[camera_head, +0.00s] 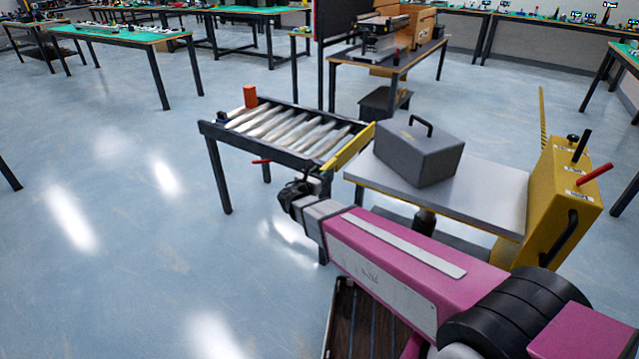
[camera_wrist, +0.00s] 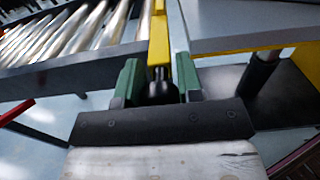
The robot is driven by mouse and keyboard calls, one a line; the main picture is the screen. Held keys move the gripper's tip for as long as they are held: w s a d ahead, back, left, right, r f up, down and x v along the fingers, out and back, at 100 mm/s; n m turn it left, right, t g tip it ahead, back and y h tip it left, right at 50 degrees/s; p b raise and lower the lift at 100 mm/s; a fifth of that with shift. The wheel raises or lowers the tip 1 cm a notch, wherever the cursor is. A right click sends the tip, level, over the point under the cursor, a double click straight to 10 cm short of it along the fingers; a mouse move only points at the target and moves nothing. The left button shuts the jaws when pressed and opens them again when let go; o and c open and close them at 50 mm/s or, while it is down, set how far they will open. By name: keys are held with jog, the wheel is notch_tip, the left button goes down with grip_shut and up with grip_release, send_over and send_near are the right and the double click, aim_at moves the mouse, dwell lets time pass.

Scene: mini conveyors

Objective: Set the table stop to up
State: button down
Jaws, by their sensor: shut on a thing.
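The roller conveyor table (camera_head: 262,146) stands at the centre, with a yellow stop bar (camera_head: 349,146) along its right end. In the wrist view, the yellow bar (camera_wrist: 159,35) runs down the middle, and a black knob (camera_wrist: 160,90) shows at its near end. My gripper (camera_wrist: 158,78) has its green fingers on either side of this knob and is shut on it. In the head view, my gripper (camera_head: 303,186) is at the near corner of the conveyor table, partly hidden by my wrist. I cannot tell clearly whether the bar is up or down.
A red handle (camera_head: 261,161) sticks out under the conveyor. An orange block (camera_head: 250,96) is at its far corner.

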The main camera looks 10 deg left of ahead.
jog(key=shift+r, duration=0.5)
jog(key=c, duration=0.8)
grip_release()
jog(key=shift+f, duration=0.1)
jog(key=v, duration=1)
jog(key=shift+s+a, duration=0.2)
jog(key=shift+s, duration=0.15)
